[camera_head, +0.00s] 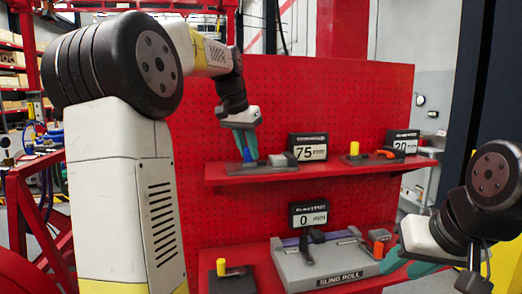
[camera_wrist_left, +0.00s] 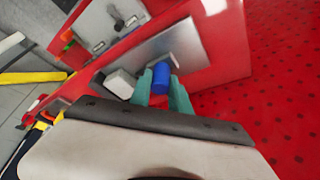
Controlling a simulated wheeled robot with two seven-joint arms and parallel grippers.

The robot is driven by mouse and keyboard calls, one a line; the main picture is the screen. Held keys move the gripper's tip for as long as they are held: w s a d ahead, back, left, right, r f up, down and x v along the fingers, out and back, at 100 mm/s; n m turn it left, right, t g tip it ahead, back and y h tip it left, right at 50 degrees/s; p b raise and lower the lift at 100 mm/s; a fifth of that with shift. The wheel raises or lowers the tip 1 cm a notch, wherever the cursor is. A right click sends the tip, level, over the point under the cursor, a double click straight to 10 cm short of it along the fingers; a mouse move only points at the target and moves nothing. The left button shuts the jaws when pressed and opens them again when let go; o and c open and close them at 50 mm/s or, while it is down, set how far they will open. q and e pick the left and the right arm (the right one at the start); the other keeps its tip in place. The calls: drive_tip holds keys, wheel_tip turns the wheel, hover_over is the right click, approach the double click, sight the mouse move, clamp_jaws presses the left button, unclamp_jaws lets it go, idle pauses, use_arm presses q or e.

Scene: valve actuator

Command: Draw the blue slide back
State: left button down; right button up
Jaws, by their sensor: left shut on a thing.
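The blue slide's handle (camera_head: 247,155) stands on a grey base plate (camera_head: 262,168) on the upper red shelf, at its left end. My left gripper (camera_head: 248,146) reaches down over it, its teal fingers shut on the handle. In the left wrist view the blue cylinder (camera_wrist_left: 161,78) sits between the two teal fingers (camera_wrist_left: 160,88). A light grey block (camera_wrist_left: 120,84) is beside it on the plate. My right gripper (camera_head: 408,264) is at the lower right, near the end of the lower shelf; its finger gap is not clear.
A display reading 75 (camera_head: 308,147) stands just right of the blue slide. A yellow knob (camera_head: 354,148) and a display reading 20 (camera_head: 402,142) are further right. Below are a 0 mm display (camera_head: 309,214), the sling roll fixture (camera_head: 335,267) and another yellow knob (camera_head: 221,267).

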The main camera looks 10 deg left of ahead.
use_arm(q)
drive_tip(key=shift+r, duration=0.1)
idle(0.6)
drive_tip(key=a, duration=0.1)
drive_tip(key=s+a, duration=0.1)
drive_tip(key=a, duration=0.1)
drive_tip(key=shift+s, duration=0.25)
drive_tip(key=c, duration=1.2)
unclamp_jaws()
drive_tip(key=d+v, duration=0.1)
drive_tip(key=v, duration=0.6)
drive_tip(key=shift+a+r, duration=0.35)
drive_tip(key=shift+a, duration=0.2)
drive_tip(key=shift+s, duration=0.15)
